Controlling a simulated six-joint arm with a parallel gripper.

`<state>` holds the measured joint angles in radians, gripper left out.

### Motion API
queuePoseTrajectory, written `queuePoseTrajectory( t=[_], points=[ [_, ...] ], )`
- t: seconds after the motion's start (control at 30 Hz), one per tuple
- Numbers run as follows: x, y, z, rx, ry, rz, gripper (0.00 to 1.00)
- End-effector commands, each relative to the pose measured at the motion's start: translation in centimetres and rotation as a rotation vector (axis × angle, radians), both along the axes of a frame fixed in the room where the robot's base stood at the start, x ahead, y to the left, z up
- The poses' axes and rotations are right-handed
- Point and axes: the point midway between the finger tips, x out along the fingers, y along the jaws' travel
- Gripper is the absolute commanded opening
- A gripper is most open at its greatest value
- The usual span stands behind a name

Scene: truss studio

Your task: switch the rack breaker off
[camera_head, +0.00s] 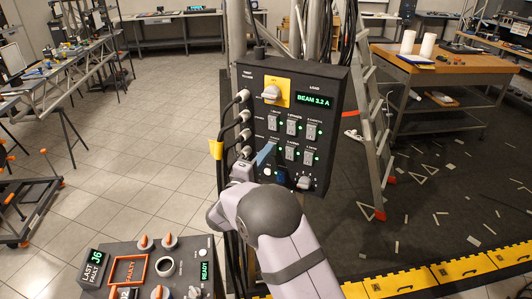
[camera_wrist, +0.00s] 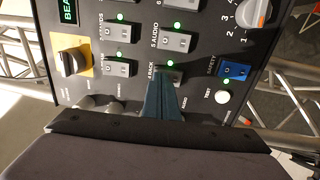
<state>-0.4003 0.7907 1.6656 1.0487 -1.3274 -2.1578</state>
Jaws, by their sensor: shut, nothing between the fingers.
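The breaker panel (camera_head: 335,80) is a dark box with grey rocker switches, each beside a green light. In the wrist view, the rack breaker (camera_wrist: 174,75), labelled 4 RACK, has its green light lit. My gripper (camera_wrist: 165,84) is shut, with narrow teal fingers and nothing held. Its tips overlap part of the rack breaker in the wrist view; I cannot tell whether they touch it. In the head view, my gripper (camera_head: 270,147) points up at the panel's lower left breaker, which it mostly hides.
A blue safety switch (camera_wrist: 235,70) and a white test button (camera_wrist: 222,97) sit close to the rack breaker. A yellow-plated rotary knob (camera_head: 271,93) is above the breakers. Cables plug into the panel's left side. An orange-knobbed console (camera_head: 125,250) stands lower left.

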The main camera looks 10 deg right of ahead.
Motion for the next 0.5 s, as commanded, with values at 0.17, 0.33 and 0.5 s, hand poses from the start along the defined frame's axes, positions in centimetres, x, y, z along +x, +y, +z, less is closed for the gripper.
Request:
queuePoseTrajectory(
  t=[0.17, 0.33, 0.5],
  points=[
    [0.3, -0.3, 0.4, 0.002, -0.003, -0.001, 0.00],
    [0.2, -0.2, 0.6, 0.002, -0.004, -0.001, 0.00],
    [-0.7, 0.5, 0.8, 0.002, -0.001, 0.001, 0.00]
  ],
)
